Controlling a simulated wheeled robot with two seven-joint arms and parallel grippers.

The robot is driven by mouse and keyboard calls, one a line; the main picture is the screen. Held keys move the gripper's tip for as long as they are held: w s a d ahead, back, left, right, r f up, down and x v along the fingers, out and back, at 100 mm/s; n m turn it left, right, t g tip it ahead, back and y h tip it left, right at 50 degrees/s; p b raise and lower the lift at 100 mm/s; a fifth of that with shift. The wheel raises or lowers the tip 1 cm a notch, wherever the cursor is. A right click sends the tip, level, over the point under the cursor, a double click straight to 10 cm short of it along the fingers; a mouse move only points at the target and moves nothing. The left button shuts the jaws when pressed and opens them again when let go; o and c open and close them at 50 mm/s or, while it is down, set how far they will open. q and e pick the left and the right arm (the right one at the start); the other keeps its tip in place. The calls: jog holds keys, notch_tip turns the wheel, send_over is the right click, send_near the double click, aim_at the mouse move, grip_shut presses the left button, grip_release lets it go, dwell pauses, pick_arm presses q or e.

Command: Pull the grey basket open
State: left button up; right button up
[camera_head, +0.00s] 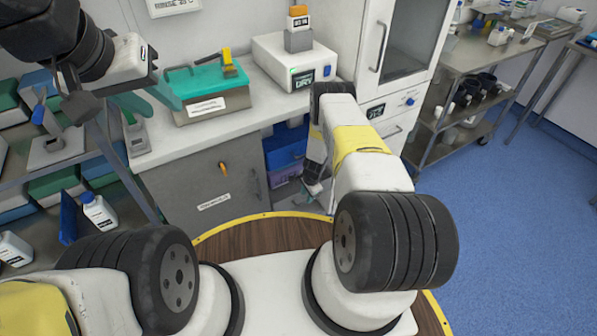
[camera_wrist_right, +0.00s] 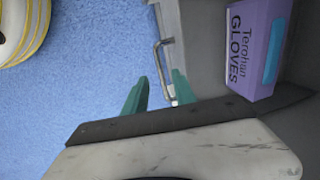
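The grey basket (camera_wrist_right: 190,28) is in the right wrist view, with a purple glove box (camera_wrist_right: 248,45) inside it. Its metal bar handle (camera_wrist_right: 161,70) sticks out on the left side. My right gripper (camera_wrist_right: 158,83) is open, and its two green fingers are on either side of the handle's lower part with gaps showing. In the head view my right gripper (camera_head: 314,182) is low at the cabinet opening, and my forearm hides most of the basket. My left gripper (camera_head: 148,98) is at the upper left, its green fingers apart and empty, near the teal-lidded container.
A blue bin (camera_head: 286,148) sits in the opening above the basket. The teal-lidded container (camera_head: 205,103) and a white device (camera_head: 290,62) stand on the counter. A shelf with bottles is at left, a metal cart (camera_head: 465,85) at right. Blue floor (camera_head: 510,190) is clear at right.

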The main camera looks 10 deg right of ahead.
jog(key=shift+w+a+f, duration=0.1)
jog(key=shift+w+f, duration=0.15)
jog(key=shift+f, duration=0.9)
jog(key=shift+w+a+f, duration=0.1)
jog(key=shift+w+f, duration=0.1)
jog(key=shift+f, duration=0.95)
grip_shut()
